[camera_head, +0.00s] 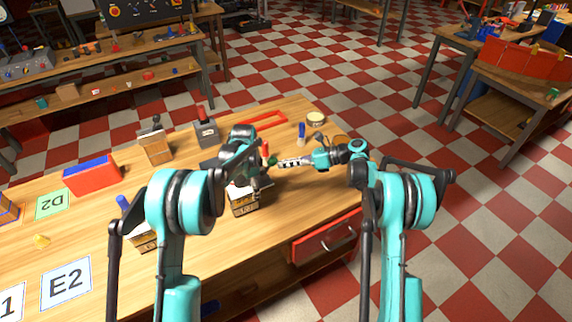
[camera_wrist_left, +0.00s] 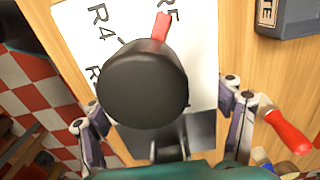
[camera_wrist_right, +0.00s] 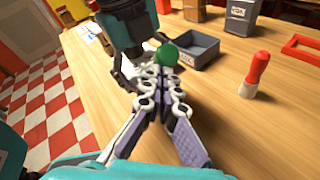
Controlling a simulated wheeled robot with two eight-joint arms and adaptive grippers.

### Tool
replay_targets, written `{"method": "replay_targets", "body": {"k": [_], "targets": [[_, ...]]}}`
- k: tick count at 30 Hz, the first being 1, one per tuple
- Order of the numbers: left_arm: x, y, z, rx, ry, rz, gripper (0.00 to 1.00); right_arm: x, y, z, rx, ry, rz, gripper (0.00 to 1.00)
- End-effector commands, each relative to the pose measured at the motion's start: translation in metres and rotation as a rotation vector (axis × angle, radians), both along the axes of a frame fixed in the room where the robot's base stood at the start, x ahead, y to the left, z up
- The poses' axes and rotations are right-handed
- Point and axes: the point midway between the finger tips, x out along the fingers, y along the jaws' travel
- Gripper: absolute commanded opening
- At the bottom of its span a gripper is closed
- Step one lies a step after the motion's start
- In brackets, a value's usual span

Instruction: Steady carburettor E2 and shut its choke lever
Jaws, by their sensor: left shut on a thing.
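My left gripper (camera_wrist_left: 165,125) has its fingers on either side of a dark round-topped body (camera_wrist_left: 143,85), shut on it. I cannot read a label on this body. A red-tipped lever (camera_wrist_left: 162,27) sticks out behind it. In the head view the left gripper (camera_head: 252,180) is just above a wooden box (camera_head: 245,203) with a pale top. A round green knob (camera_wrist_right: 167,55) shows in the right wrist view, just beyond the tips of my right gripper (camera_wrist_right: 162,84). The right gripper's fingers are close together with nothing seen between them; contact with the knob cannot be told.
The E2 card (camera_head: 67,285) lies at the table's front left. A grey tray (camera_wrist_right: 190,50) and a red-handled tool (camera_wrist_right: 255,75) stand near the grippers. A red open frame (camera_head: 262,120) lies behind. A wooden box with a lever (camera_head: 155,145) and a grey box (camera_head: 206,132) stand back left.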

Motion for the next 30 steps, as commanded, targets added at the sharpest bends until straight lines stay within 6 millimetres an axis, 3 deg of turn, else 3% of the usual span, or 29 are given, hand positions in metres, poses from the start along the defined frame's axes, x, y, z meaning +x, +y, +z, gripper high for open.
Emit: {"method": "replay_targets", "body": {"k": [14,30], "targets": [[0.000,0.000,-0.001,0.000,0.000,-0.001,0.35,-0.003,0.007,0.009,-0.098,-0.050,0.001,0.00],[0.000,0.000,-0.001,0.000,0.000,-0.001,0.35,-0.017,0.032,0.029,-0.459,-0.235,0.003,0.00]]}}
